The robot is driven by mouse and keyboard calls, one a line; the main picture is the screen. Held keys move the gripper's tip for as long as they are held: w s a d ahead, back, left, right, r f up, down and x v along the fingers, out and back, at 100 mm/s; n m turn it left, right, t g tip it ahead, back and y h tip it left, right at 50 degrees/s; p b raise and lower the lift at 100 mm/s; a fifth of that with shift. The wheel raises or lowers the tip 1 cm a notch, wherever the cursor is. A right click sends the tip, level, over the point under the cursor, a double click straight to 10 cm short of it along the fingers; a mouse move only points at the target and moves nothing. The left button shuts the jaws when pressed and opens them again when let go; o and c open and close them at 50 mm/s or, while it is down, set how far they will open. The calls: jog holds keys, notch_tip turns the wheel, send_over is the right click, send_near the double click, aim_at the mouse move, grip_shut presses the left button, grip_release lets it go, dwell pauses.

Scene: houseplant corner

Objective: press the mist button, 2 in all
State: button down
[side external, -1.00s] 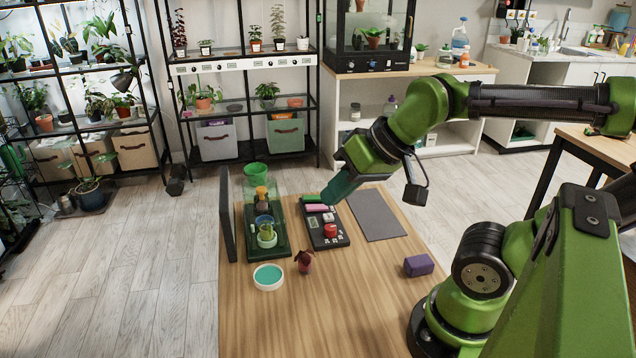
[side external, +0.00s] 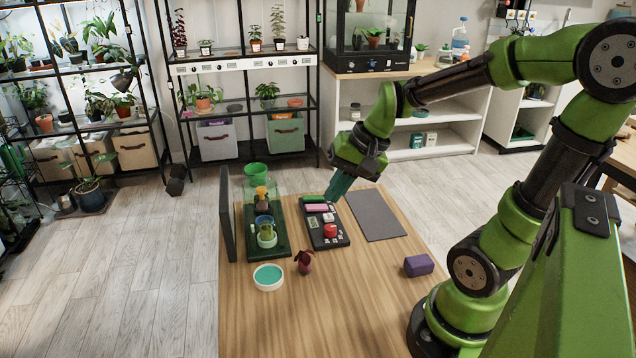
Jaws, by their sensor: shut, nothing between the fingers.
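A dark control panel (side external: 341,240) lies on the wooden table. It carries a green piece (side external: 313,199), a pink bar (side external: 316,208), a small display (side external: 314,223), a small pale-and-red button (side external: 328,217) and a larger red button (side external: 330,230). No label is readable, so I cannot tell which one is the mist button. My gripper (side external: 331,197) points down and left with its teal fingers together and empty. Its tips are at the panel's far right corner, beside the green and pink pieces. I cannot tell whether they touch anything.
A green tray (side external: 283,249) with pots and bottles stands left of the panel, beside a dark upright board (side external: 228,215). A grey mat (side external: 377,215) lies to the right. A teal-topped dish (side external: 268,277), a small dark-red figure (side external: 304,262) and a purple block (side external: 419,265) are nearer.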

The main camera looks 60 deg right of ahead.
aim_at(332, 216)
jog(key=w+d+f+m+t+y, duration=0.1)
jog(key=w+d+f+m, duration=0.1)
jog(key=w+d+m, duration=0.2)
jog(key=w+d+f+m+t+y, duration=0.1)
jog(key=w+d+f+m+t, duration=0.1)
jog(key=d+m, duration=0.5)
jog(key=shift+w+d+f, duration=0.5)
jog(key=shift+w+d, duration=0.35)
jog(key=shift+w, duration=0.1)
jog(key=shift+f, duration=0.1)
jog(key=shift+f, duration=4.35)
jog(key=shift+f, duration=0.4)
